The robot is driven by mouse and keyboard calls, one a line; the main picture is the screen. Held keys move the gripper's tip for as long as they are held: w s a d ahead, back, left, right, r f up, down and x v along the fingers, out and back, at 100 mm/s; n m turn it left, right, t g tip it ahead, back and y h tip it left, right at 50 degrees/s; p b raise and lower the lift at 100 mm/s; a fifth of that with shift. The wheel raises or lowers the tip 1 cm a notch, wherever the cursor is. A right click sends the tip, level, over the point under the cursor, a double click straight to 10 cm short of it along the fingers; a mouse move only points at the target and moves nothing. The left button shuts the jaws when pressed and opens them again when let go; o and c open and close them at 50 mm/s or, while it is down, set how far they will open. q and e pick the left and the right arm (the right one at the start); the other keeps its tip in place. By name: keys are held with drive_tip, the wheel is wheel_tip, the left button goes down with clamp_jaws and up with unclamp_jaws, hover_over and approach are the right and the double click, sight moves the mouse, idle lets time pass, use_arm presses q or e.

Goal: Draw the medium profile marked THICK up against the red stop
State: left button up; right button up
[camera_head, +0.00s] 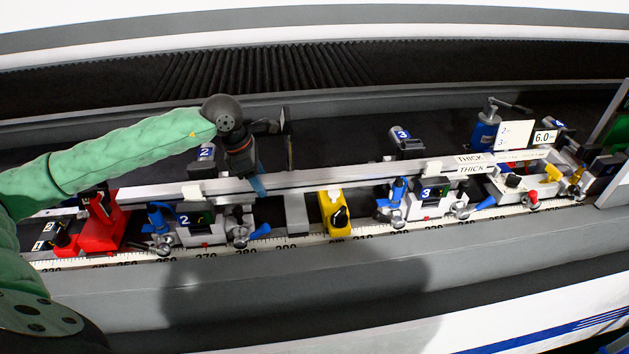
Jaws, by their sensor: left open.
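The long light-grey profile (330,180) lies along the clamps and runs from near the red stop to the right side. Two THICK labels (471,169) sit one above the other near its right part; I cannot tell whether they belong to one bar or two. The red stop (100,222) stands at the left on the scale rail. Whether the profile's left end touches it is unclear. My left gripper (272,168) is open above the profile, left of the yellow block. One blue-tipped finger hangs in front of the bar. My right gripper is not in view.
Clamp 2 (195,234) and clamp 3 (426,203) stand on the rail with blue levers. A yellow block (333,212) with a black knob sits between them. A 6.0 sign (544,137) and a white card (514,134) stand at right. A dark ribbed bellows (260,72) lies behind.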

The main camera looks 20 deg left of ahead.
use_arm(q)
drive_tip(key=shift+c, duration=0.4)
drive_tip(key=shift+r, duration=0.1)
drive_tip(key=c, duration=0.9)
drive_tip(key=shift+s+d+b, duration=0.55)
drive_tip(key=shift+s+b, duration=0.05)
drive_tip(key=shift+s, duration=0.2)
